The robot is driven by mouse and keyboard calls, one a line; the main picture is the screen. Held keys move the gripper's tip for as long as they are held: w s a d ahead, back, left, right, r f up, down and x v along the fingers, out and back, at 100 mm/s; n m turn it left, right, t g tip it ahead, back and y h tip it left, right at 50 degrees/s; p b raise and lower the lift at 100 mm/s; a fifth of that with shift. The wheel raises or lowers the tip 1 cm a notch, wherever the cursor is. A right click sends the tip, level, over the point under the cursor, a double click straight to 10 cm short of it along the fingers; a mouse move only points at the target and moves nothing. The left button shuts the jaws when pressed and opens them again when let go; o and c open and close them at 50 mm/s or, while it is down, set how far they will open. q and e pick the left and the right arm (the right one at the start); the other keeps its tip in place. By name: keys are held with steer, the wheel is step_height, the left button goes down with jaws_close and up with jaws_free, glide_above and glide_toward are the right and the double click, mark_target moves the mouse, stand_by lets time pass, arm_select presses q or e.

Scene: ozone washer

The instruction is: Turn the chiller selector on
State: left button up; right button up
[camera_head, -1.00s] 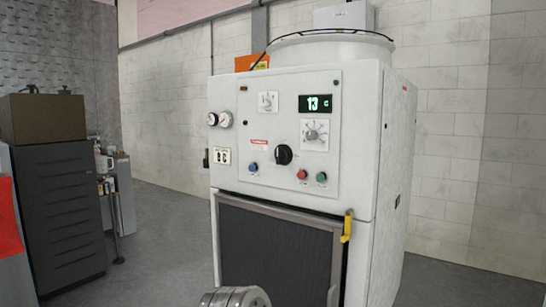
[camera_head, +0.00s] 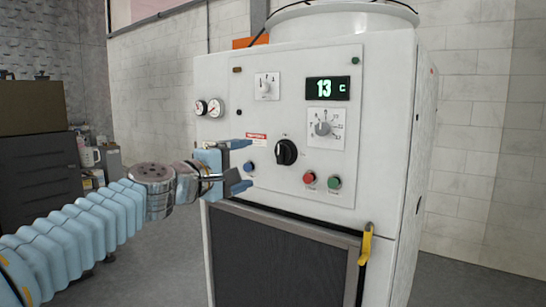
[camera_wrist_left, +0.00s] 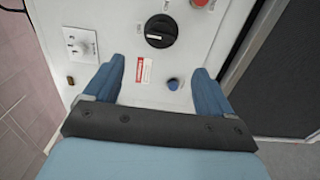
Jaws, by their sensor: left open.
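The chiller is a white cabinet (camera_head: 220,90) with several controls; I cannot read which is named the selector. A big black rotary knob (camera_head: 287,152) with a white pointer sits mid-panel; it also shows in the left wrist view (camera_wrist_left: 160,31). A small white selector plate (camera_head: 267,86) is above it, also at the left in the wrist view (camera_wrist_left: 79,44). A white dial plate (camera_head: 325,128) is right, under the green display. My left gripper (camera_head: 241,166) is open and empty, left of the black knob and near the blue button (camera_wrist_left: 173,84). My right gripper is not in view.
Red (camera_head: 309,177) and green (camera_head: 335,183) buttons sit right of and below the black knob. Two gauges (camera_head: 208,107) are at the left. A yellow handle (camera_head: 367,244) sticks out below. A dark cabinet (camera_head: 40,180) stands at the left.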

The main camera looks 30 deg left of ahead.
mark_target(278, 155)
arm_select(q)
steer(key=w, duration=0.4)
steer(key=w+p, duration=0.1)
steer(key=w, duration=0.3)
steer(key=w+d, duration=0.1)
steer(key=w, duration=0.3)
steer(key=shift+w+f+p, duration=0.1)
steer(key=shift+w+p, duration=0.1)
steer(key=shift+p, duration=0.1)
steer(key=shift+c, duration=0.4)
steer(key=c, duration=1)
